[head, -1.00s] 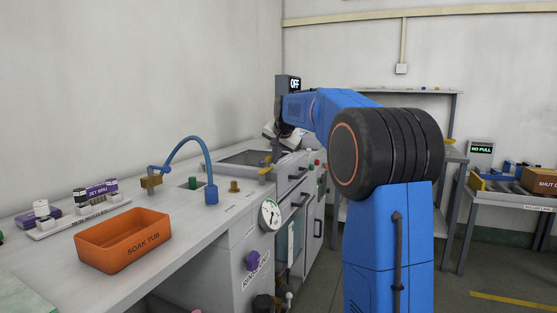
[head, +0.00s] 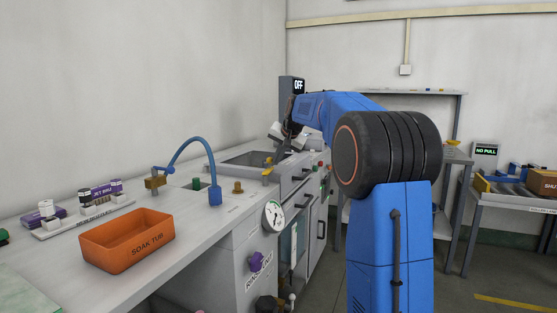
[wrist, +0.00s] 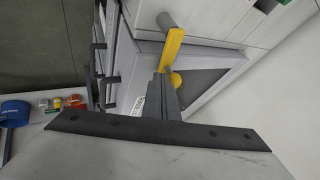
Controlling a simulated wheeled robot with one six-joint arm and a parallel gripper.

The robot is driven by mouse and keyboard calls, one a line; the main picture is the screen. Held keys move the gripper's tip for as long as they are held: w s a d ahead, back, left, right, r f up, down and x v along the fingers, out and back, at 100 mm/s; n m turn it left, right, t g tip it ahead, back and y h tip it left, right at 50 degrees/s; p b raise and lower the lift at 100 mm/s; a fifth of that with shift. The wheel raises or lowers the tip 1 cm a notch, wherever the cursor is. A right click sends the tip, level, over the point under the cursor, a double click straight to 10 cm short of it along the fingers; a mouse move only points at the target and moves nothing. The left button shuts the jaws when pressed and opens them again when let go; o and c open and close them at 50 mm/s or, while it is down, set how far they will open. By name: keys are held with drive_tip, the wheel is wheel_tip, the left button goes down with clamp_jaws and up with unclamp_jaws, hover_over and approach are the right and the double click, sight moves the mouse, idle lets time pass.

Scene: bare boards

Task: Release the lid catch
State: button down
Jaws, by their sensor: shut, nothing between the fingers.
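The lid catch (wrist: 172,48) is a yellow lever with a grey knob at one end and a round yellow end at the other. It lies at the edge of a grey-framed lid with a dark panel (wrist: 205,77). In the head view the catch is a small yellow spot (head: 266,171) at the near edge of the sink-like lid (head: 235,160). My gripper (wrist: 164,80) is shut and empty, its fingertips right by the yellow lever. Whether they touch it cannot be told. In the head view my gripper (head: 276,160) is small and partly blends with the lid.
The counter holds an orange soak tub (head: 127,240), a blue curved hose (head: 187,150) and a tray of small boxes (head: 85,215). A dial (head: 273,215) and purple knob (head: 256,261) are on the cabinet front. An OFF display (head: 298,87) stands behind.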

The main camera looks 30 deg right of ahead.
drive_tip(key=w+n+y, duration=0.1)
drive_tip(key=n, duration=0.1)
drive_tip(key=w+n+y, duration=0.1)
drive_tip(key=n+y, duration=0.1)
drive_tip(key=shift+w+a, duration=0.1)
drive_tip(key=shift+a, duration=0.1)
drive_tip(key=n, duration=0.1)
drive_tip(key=w+n+g+y, duration=0.1)
drive_tip(key=n, duration=0.1)
drive_tip(key=shift+a+y, duration=0.3)
drive_tip(key=shift+a, duration=0.05)
drive_tip(key=n, duration=0.1)
drive_tip(key=w+a+n+g+y, duration=0.1)
drive_tip(key=shift+n+g, duration=0.3)
drive_tip(key=shift+n, duration=0.1)
drive_tip(key=shift+w+a+n+g+y, duration=0.25)
drive_tip(key=shift+a+n+g+y, duration=0.15)
drive_tip(key=shift+n+g+y, duration=0.45)
drive_tip(key=shift+w+a+t, duration=0.2)
drive_tip(key=shift+a+t, duration=0.15)
drive_tip(key=shift+a, duration=0.75)
